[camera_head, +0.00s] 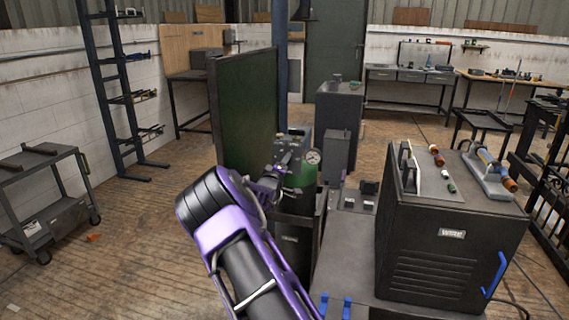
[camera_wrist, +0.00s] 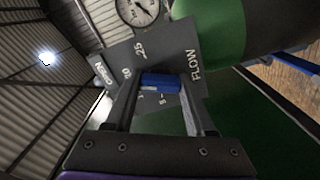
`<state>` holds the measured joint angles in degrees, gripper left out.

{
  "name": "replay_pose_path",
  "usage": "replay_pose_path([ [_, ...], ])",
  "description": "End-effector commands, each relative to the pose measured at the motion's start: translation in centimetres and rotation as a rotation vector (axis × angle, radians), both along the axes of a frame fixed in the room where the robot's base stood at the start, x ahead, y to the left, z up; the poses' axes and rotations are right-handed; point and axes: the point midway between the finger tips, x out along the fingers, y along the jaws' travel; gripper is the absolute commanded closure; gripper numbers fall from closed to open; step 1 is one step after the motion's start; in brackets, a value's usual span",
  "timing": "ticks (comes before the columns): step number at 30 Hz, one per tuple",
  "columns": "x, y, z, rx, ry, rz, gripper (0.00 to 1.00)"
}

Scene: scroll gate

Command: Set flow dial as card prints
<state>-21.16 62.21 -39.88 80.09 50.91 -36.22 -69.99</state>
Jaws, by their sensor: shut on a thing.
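The blue flow dial (camera_wrist: 160,82) sits on a grey plate (camera_wrist: 140,57) marked FLOW with numbers around the dial. The numbers appear tilted in the wrist view, and which one the dial points to cannot be told. My gripper (camera_wrist: 158,92) has one finger on each side of the dial and is shut on it. In the head view my gripper (camera_head: 280,168) is at the green cylinder (camera_head: 300,178), and my arm hides the dial. I cannot make out a printed card in either view.
A round pressure gauge (camera_head: 313,157) sits right beside my gripper. A tall dark green panel (camera_head: 243,110) stands just behind and left of my arm. A black machine (camera_head: 450,240) with a blue handle stands at right.

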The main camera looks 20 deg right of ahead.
Motion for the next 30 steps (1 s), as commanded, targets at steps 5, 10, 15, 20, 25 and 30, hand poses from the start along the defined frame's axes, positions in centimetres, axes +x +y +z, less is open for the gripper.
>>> replay_pose_path([
  [5, 0.0, 0.0, 0.0, -0.003, 0.002, 0.0, 1.0],
  [10, 0.0, 0.0, 0.0, -0.002, 0.002, 0.0, 1.0],
  [15, 0.0, 0.0, 0.0, -0.002, 0.002, 0.0, 0.18],
  [20, 0.0, 0.0, 0.0, -0.002, 0.002, 0.0, 0.15],
  [25, -0.1, 0.1, 0.0, -0.002, 0.001, 0.0, 0.15],
  [30, -1.1, 0.9, 0.0, -0.003, 0.003, 0.002, 0.15],
])
